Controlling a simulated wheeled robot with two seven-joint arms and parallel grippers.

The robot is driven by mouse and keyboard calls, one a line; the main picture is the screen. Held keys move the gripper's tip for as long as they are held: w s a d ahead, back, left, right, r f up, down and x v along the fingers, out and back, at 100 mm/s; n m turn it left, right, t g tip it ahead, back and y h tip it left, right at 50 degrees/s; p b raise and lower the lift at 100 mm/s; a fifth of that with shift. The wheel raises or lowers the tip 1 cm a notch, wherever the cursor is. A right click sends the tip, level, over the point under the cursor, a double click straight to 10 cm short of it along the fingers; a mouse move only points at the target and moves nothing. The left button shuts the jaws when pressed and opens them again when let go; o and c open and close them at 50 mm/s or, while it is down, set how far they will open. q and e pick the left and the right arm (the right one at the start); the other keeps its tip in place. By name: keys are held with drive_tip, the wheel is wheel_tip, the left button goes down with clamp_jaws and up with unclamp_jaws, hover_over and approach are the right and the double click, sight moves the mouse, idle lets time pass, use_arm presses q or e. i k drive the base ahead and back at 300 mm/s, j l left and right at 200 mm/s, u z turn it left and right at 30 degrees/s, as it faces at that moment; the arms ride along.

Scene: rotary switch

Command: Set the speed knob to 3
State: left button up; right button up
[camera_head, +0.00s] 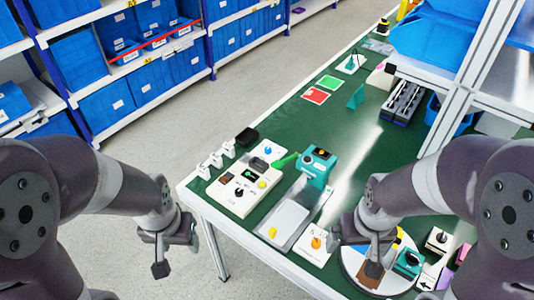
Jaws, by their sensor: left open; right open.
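A white control panel (229,203) lies on the green table, with a black round knob (239,192), a small dark display (248,175) and yellow and blue buttons. A white plate (306,251) with an orange knob (316,242) lies nearer the table's front edge. The markings are too small to read, so I cannot tell which is the speed knob or its setting. My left gripper (160,262) is open and empty, left of the table edge and apart from the panel. My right gripper (362,258) is open, right of the orange knob, over a round multicoloured disc (398,238).
A teal device (318,165) stands behind a grey tray (285,221). White switches (216,159) line the table's left edge. Red and green cards (316,95) lie farther back. A white frame (465,85) with blue bins rises at right. Small devices crowd the right front.

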sight(268, 149)
drive_tip(key=i+j+z, duration=0.15)
drive_tip(key=z, duration=0.3)
drive_tip(key=i+j+z, duration=0.1)
drive_tip(key=j+z, duration=0.55)
drive_tip(key=z, duration=0.2)
drive_tip(key=j+z, duration=0.4)
drive_tip(key=j, duration=0.6)
